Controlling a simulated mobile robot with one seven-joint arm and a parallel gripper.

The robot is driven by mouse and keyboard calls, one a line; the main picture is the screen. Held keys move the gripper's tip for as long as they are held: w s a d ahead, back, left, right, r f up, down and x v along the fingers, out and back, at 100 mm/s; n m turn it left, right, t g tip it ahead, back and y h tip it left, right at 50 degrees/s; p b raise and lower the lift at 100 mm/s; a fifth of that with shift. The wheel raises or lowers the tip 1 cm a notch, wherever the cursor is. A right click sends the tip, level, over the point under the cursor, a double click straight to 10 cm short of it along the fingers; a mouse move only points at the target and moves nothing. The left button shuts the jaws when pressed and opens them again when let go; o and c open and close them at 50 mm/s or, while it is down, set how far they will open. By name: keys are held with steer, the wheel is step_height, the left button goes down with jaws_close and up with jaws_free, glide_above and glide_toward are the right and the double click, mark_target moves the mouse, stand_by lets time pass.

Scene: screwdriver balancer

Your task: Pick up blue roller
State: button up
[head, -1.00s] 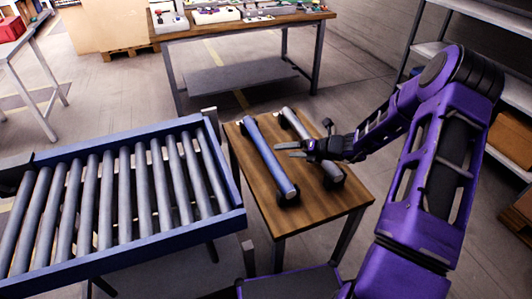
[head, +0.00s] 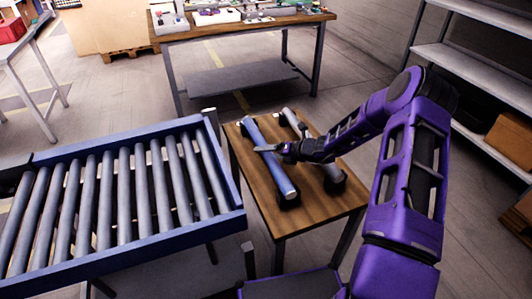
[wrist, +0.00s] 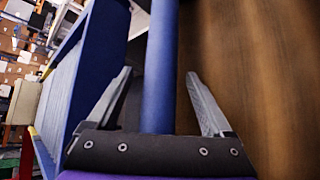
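The blue roller (head: 269,158) lies lengthwise on the small wooden table (head: 318,216), its ends resting in dark supports. In the wrist view the blue roller (wrist: 160,70) runs between the two open fingers of my gripper (wrist: 160,95), with a gap on each side. In the head view my gripper (head: 268,149) is over the middle of the roller, reaching in from the right. Whether the fingertips are down around the roller or just above it is hard to tell. A grey roller (head: 299,126) lies to its right, partly hidden by my gripper.
A roller conveyor with a blue frame (head: 150,257) stands close on the left of the table. A workbench (head: 240,28) with several items is behind. Metal shelves (head: 470,62) are on the right. Open floor lies between table and workbench.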

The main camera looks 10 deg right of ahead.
jaws_close()
steer(key=shift+r, duration=0.1)
stand_by(0.4)
